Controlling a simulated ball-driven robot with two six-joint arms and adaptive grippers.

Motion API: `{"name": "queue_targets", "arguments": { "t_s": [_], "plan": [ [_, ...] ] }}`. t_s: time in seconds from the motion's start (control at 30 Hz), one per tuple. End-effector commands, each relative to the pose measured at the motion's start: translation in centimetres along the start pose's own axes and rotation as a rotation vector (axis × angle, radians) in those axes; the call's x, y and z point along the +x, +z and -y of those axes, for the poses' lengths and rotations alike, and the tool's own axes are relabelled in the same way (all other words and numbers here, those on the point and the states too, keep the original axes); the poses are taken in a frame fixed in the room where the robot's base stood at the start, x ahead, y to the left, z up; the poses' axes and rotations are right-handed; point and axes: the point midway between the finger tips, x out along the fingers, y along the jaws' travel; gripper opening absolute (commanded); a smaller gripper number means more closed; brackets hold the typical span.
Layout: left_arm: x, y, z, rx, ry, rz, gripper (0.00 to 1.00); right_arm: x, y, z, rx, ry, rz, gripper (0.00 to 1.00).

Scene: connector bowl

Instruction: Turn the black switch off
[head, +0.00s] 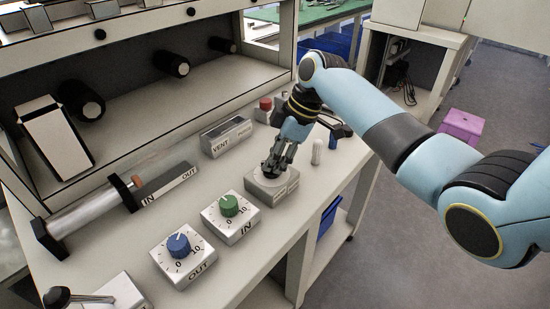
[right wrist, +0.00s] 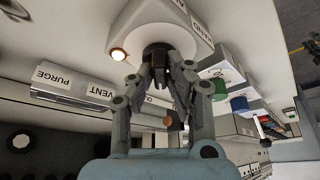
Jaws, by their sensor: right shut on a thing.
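A light-grey box (head: 264,193) stands on the bench in the head view. My right gripper (head: 272,172) points down onto its top and hides the switch there. In the right wrist view the same box (right wrist: 188,22) is at the top, with a black switch (right wrist: 157,47) on it and a small lit lamp (right wrist: 119,54) beside the switch. My right gripper's fingertips (right wrist: 160,72) are closed on the black switch, covering part of it. The box's lettering is too small to read for certain. My left gripper is not in view.
A green IN dial (head: 229,205) and a blue OUT dial (head: 179,245) stand left of the box. A VENT and PURGE box (head: 226,136) is behind. A white cylinder (head: 317,151) and a blue one (head: 333,140) stand at right, near the bench edge.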

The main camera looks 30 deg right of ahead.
Motion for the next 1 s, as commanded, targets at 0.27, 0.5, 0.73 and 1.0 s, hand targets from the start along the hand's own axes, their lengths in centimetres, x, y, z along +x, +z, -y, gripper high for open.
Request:
{"name": "queue_targets", "arguments": {
  "t_s": [0.27,0.5,0.73,1.0],
  "plan": [
    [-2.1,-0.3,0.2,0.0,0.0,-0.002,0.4,-0.1,0.0,0.4,0.104,0.034,0.001,0.0],
    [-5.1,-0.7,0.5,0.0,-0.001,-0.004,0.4,-0.2,-0.2,0.6,0.28,0.106,0.001,0.0],
    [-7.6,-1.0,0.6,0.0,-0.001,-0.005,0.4,-0.1,-0.1,0.7,0.459,0.179,0.003,0.0],
    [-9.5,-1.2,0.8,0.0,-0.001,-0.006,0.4,0.1,-0.1,0.8,0.62,0.246,0.003,0.0]
  ]
}}
